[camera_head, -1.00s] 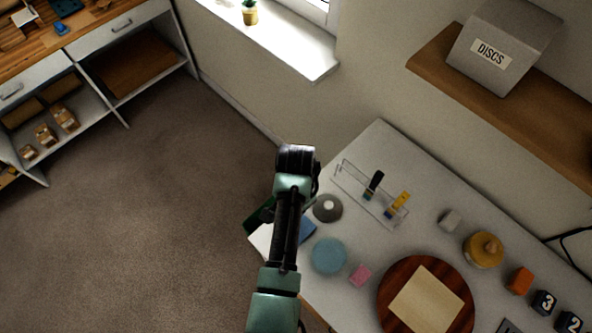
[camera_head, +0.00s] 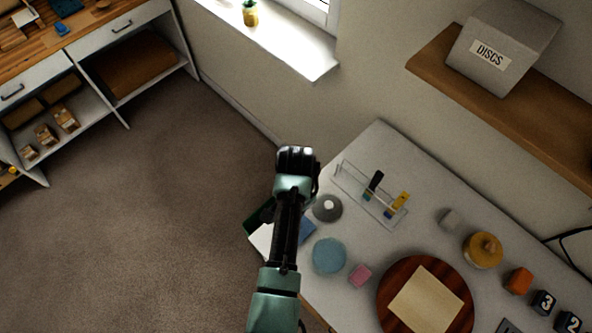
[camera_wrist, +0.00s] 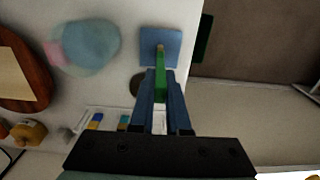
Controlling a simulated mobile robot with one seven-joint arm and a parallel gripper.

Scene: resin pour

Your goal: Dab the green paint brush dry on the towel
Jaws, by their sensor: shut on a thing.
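My gripper (camera_wrist: 160,80) is shut on the green paint brush (camera_wrist: 160,90) in the wrist view. The brush points away from the jaws, and its brownish tip lies over a blue square (camera_wrist: 146,36), which looks like the towel. I cannot tell whether the tip touches it. In the head view my arm hides the brush and jaws, and only part of the blue square (camera_head: 307,231) shows beside the arm, near the table's corner.
A clear rack (camera_head: 352,186) holds a dark-handled and a yellow brush. A grey round piece (camera_head: 327,208), a light blue disc (camera_head: 329,256), a pink block (camera_head: 360,275) and a round wooden board (camera_head: 457,318) stand nearby. A dark green thing (camera_wrist: 203,38) lies past the table edge.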

